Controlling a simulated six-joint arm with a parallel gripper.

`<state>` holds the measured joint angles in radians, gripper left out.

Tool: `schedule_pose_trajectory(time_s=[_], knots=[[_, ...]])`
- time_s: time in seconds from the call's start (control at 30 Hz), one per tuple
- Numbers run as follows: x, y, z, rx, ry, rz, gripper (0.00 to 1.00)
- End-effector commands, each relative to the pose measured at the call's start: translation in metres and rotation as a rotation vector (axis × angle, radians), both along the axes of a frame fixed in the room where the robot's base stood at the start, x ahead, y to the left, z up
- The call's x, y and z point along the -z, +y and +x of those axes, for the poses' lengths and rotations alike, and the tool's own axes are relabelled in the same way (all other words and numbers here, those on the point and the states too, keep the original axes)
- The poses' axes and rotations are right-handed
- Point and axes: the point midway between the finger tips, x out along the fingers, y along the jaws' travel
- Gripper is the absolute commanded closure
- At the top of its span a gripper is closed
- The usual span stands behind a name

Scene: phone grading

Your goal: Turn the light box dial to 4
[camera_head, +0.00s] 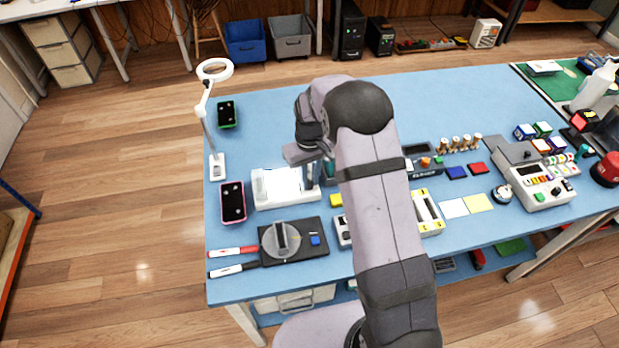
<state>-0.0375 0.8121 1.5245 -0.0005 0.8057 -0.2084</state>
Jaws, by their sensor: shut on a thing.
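A white box-like stand, which looks like the light box (270,194), sits near the left part of the blue table. My gripper (312,178) points down at the right end of this box, with its fingers close together and shut on a small part there. That part looks to be the dial, but the fingers and my arm hide most of it. The dial's marks and setting cannot be read.
A dark plate with a round grey knob (281,240) and blue button lies in front. Phones (232,202) and markers (233,252) lie to the left. A white magnifier lamp (217,165) stands behind. My arm covers the table's middle; small devices crowd the right.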

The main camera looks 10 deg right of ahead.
Motion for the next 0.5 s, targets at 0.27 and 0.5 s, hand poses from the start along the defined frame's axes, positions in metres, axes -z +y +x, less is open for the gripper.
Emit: schedule_pose_trajectory(time_s=[0.27, 0.5], knots=[[-0.0012, 0.0001, 0.0012, 0.001, -0.004, 0.001, 0.75], [-0.0006, 0.0, 0.0007, 0.0, -0.002, 0.0, 0.63]])
